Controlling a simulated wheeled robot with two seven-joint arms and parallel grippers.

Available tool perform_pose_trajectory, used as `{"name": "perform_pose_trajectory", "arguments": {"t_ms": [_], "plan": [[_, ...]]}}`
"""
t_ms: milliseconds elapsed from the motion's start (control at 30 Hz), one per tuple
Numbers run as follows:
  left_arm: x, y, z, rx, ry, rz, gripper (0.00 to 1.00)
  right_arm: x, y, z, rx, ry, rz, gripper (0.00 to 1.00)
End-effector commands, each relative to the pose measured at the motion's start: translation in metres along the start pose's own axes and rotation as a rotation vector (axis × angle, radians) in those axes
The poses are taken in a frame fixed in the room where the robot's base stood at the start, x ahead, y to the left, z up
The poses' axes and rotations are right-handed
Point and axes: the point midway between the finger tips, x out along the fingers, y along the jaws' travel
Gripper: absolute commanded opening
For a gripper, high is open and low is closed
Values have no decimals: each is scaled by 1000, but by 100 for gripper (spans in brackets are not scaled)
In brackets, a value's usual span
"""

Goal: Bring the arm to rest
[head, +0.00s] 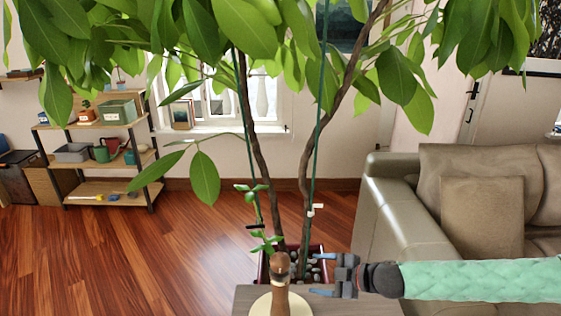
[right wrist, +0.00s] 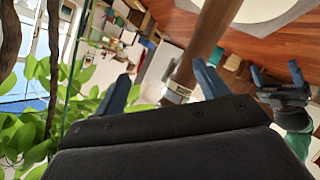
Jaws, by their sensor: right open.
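My right gripper (head: 321,275) comes in from the right in the head view, on a pale green sleeved arm. Its two blue-tipped fingers are spread and empty, pointing left toward a wooden post (head: 280,287). The post rises from a round cream base (head: 261,304), with a visible gap between it and the fingertips. In the right wrist view the post (right wrist: 213,30) shows beyond my two blue fingers. My left gripper (right wrist: 277,80) shows there at the right, its blue fingers apart with nothing between them. It is outside the head view.
A grey-brown tabletop (head: 345,301) lies under the cream base. A potted plant (head: 306,180) with two stems and wide leaves stands just behind it. A leather sofa (head: 400,215) is at the right. A shelf (head: 103,187) stands back left; the wooden floor (head: 130,255) is clear.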

Motion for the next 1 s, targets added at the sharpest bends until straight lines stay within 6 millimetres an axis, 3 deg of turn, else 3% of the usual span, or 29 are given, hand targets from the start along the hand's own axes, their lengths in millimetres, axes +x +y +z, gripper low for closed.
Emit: {"name": "perform_pose_trajectory", "arguments": {"t_ms": [200,300,433,567,700,1000], "plan": [[-3,-18,28,36,-210,-54,69,3,90,-33,-174,-199,225,74],[-7,-23,39,37,-306,-67,69,3,123,-57,-224,-281,319,74],[-16,-24,53,26,-436,-69,69,2,149,-91,-244,-379,423,74],[-27,-21,64,-1,-554,-53,69,-1,159,-120,-210,-464,497,74],[-37,-14,71,-34,-644,-31,69,-6,156,-136,-139,-529,537,74],[-55,1,79,-118,-771,19,69,-19,129,-145,64,-617,554,74]]}}
